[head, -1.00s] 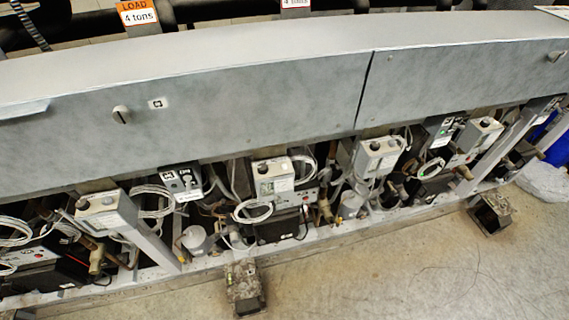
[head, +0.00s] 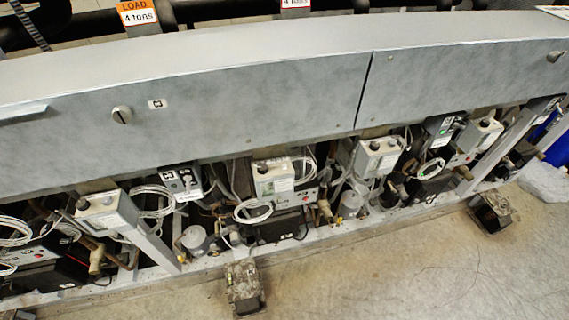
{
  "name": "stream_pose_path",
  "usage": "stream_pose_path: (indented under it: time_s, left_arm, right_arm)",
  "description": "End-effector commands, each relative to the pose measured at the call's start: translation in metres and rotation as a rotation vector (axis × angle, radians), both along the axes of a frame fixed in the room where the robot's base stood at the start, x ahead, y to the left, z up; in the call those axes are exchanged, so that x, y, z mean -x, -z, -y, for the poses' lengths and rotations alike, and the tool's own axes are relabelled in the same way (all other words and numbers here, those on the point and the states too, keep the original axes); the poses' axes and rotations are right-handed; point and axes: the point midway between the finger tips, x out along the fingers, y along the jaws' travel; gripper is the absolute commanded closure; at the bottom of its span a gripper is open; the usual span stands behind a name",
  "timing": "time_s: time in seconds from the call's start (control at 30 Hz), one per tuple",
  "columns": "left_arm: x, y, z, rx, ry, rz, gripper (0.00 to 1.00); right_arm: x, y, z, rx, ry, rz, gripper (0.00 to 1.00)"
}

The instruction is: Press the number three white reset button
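The compressor rack (head: 200,92) runs across the head view under a long grey cover. Several pale grey control boxes with dark knobs sit in a row below the cover: one at the left (head: 110,211), one in the middle (head: 273,178), one right of the middle (head: 378,157) and one at the right (head: 481,134). Darker boxes with small labels sit between them, one left of the middle (head: 182,183) and one to the right (head: 442,128). Any white reset buttons are too small to tell apart or number. Neither of my grippers is in view.
White coiled cables (head: 252,211) and pipes crowd the rack. A lower frame rail (head: 205,265) runs along its front. Two rusty support feet, one near the middle (head: 244,287) and one at the right (head: 492,211), stick out onto the floor. The concrete floor (head: 400,275) in front is otherwise clear.

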Motion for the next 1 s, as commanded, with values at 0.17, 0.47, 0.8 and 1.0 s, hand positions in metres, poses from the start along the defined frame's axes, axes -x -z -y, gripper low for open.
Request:
stream_pose_path:
  time_s: [0.17, 0.47, 0.8, 1.0]
  left_arm:
    - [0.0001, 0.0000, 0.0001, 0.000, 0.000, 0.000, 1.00]
    - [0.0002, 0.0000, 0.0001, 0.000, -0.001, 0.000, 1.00]
    - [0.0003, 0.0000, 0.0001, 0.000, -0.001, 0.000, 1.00]
    - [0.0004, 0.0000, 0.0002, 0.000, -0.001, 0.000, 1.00]
  right_arm:
    - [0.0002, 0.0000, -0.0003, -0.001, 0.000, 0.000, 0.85]
    - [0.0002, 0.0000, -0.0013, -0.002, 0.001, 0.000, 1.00]
    - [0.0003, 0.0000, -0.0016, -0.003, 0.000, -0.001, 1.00]
    - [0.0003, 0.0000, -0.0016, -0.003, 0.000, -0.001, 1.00]
